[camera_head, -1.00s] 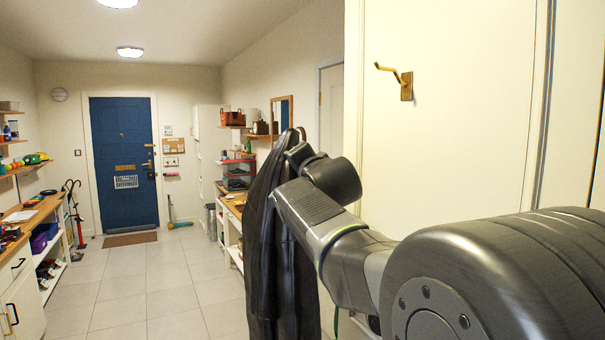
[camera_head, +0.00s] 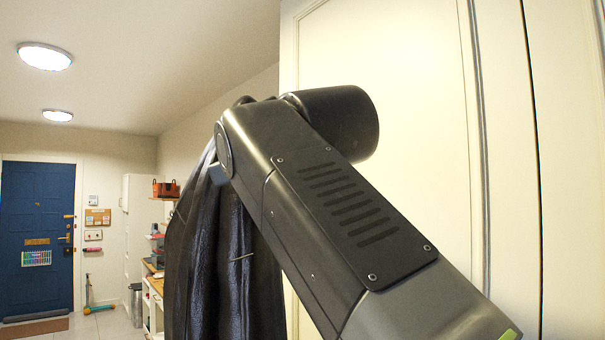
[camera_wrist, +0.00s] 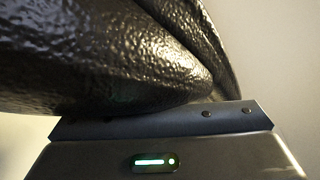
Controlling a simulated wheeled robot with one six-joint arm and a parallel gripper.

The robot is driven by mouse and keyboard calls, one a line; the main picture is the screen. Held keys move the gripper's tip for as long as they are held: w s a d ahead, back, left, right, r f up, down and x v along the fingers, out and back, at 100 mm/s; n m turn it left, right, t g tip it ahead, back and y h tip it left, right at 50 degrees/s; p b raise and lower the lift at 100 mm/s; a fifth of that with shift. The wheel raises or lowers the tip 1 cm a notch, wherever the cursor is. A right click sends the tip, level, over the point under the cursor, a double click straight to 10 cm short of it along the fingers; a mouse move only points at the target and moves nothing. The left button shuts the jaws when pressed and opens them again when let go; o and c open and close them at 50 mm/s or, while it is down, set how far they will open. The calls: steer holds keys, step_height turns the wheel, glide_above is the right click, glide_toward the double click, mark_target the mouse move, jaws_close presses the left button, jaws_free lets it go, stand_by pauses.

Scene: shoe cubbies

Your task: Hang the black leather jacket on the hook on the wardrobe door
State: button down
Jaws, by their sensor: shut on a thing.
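The black leather jacket (camera_head: 205,270) hangs down from my gripper at the left of my arm in the head view. It also fills the upper left of the wrist view (camera_wrist: 110,60), close against my gripper (camera_wrist: 160,122). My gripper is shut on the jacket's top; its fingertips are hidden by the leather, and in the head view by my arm. The cream wardrobe door (camera_head: 405,75) stands behind and to the right of my arm. The brass hook is not visible now. Whether the jacket touches the door or hook cannot be told.
A blue front door (camera_head: 38,225) stands far off at the left, with a doormat (camera_head: 35,328) before it. Shelves with an orange-brown basket (camera_head: 166,189) line the wall behind the jacket.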

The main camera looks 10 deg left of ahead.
steer(key=shift+s+d+r, duration=0.15)
steer(key=shift+s+r, duration=0.05)
steer(key=shift+r, duration=0.05)
steer(key=w+d+f, duration=0.1)
steer(key=w+d, duration=0.6)
steer(key=w, duration=0.3)
steer(key=shift+d+f, duration=0.35)
steer(key=shift+d, duration=0.05)
stand_by(1.3)
stand_by(0.7)
steer(key=c, duration=1.5)
jaws_free()
steer(key=b+v, duration=0.5)
steer(key=v, duration=0.8)
steer(key=shift+s+d, duration=0.2)
steer(key=shift+s, duration=0.1)
